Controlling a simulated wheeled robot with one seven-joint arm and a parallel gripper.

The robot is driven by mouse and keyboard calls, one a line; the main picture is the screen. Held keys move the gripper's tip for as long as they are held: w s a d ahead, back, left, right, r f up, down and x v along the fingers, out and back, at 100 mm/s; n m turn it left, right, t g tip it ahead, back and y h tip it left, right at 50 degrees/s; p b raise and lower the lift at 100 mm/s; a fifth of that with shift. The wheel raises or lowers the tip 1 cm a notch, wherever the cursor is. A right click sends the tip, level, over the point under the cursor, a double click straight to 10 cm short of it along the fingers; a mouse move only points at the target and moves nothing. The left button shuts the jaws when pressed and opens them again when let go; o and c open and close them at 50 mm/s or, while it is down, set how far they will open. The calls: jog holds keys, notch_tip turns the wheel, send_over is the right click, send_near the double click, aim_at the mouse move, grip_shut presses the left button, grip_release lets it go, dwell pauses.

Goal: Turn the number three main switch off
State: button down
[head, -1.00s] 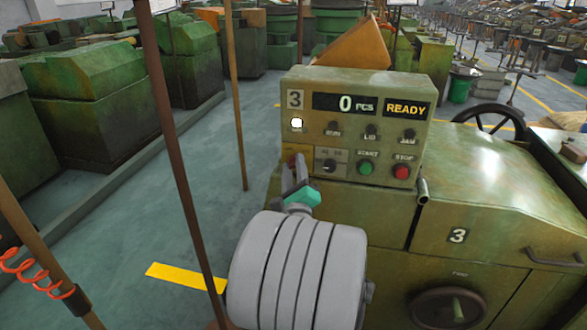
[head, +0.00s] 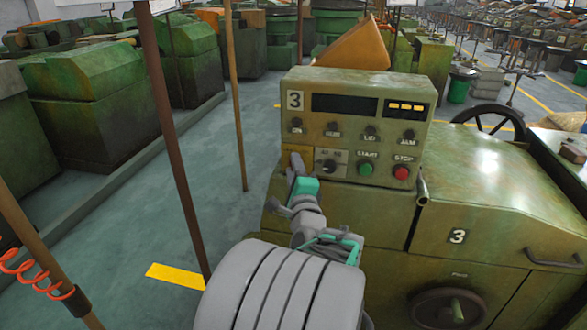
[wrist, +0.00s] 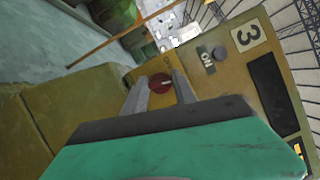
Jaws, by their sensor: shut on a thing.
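The number three machine's control panel (head: 355,125) carries a "3" plate; the plate also shows in the wrist view (wrist: 245,36). Its main switch is a red knob (wrist: 158,75) with a pale mark on a yellow plate, at the panel's lower left. My gripper (wrist: 160,88) has one finger on each side of the knob and is shut on it. In the head view my gripper (head: 296,165) covers the knob. The ON lamp (head: 297,126) is dark. The count display (head: 344,104) is blank, and the small display (head: 406,108) shows only yellow dashes.
A selector (head: 330,166), a green START button (head: 366,169) and a red STOP button (head: 401,172) sit right of my gripper. A brown post (head: 172,140) and a thinner pole (head: 236,95) stand to the left. Open floor lies between the machine rows.

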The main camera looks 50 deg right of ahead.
jog(key=shift+r+n+g+y+p, duration=0.1)
jog(key=shift+n+g+y, duration=0.4)
jog(key=shift+n, duration=1.2)
jog(key=shift+f+n+g+y+p, duration=0.1)
jog(key=shift+n+g+y, duration=0.15)
jog(key=shift+n+g, duration=1.05)
jog(key=shift+r+n+g+y+p, duration=0.1)
jog(key=shift+n+g+y, duration=0.2)
jog(key=shift+n, duration=1.8)
jog(key=c, duration=1)
grip_release()
